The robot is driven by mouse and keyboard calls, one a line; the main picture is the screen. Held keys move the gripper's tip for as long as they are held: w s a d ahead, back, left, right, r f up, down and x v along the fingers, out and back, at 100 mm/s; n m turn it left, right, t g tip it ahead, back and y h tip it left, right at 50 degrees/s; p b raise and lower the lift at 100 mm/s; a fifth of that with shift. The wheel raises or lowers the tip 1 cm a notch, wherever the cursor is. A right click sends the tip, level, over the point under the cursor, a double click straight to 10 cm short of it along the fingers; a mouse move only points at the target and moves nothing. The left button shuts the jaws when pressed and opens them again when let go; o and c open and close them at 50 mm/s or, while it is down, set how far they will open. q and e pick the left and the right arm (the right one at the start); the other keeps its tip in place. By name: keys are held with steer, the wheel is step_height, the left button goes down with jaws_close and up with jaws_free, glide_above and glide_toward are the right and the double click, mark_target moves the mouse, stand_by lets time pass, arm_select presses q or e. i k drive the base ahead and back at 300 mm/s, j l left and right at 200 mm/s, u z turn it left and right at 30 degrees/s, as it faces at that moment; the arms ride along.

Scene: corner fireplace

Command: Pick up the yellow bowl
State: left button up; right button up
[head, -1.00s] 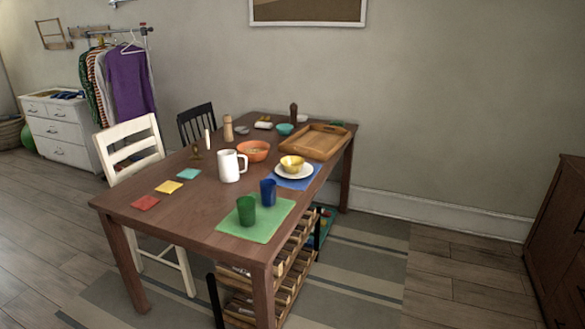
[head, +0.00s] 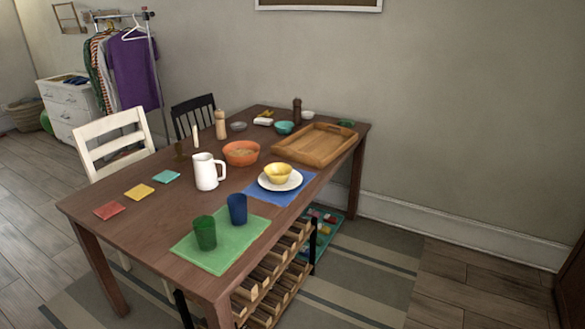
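The yellow bowl (head: 278,173) sits upright on a white plate (head: 280,184). The plate lies on a blue placemat (head: 279,199) near the right edge of the wooden table (head: 142,218). Neither of my grippers shows in the head view.
A white pitcher (head: 206,171) and an orange bowl (head: 241,153) stand left of the plate. A blue cup (head: 237,209) and a green cup (head: 204,233) stand in front, by a green placemat (head: 219,247). A wooden tray (head: 313,145) lies behind. A rack (head: 276,277) stands under the table.

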mark_target(278, 173)
steer(key=i+l, duration=0.2)
steer(key=l, duration=0.15)
steer(key=i+l, duration=0.2)
steer(key=l, duration=0.15)
steer(key=i+l+u, duration=0.1)
steer(key=l, duration=0.25)
steer(key=i+l, duration=0.4)
steer(key=l, duration=0.3)
steer(key=i+l+u, duration=0.1)
steer(key=l, duration=0.25)
steer(key=i, duration=0.1)
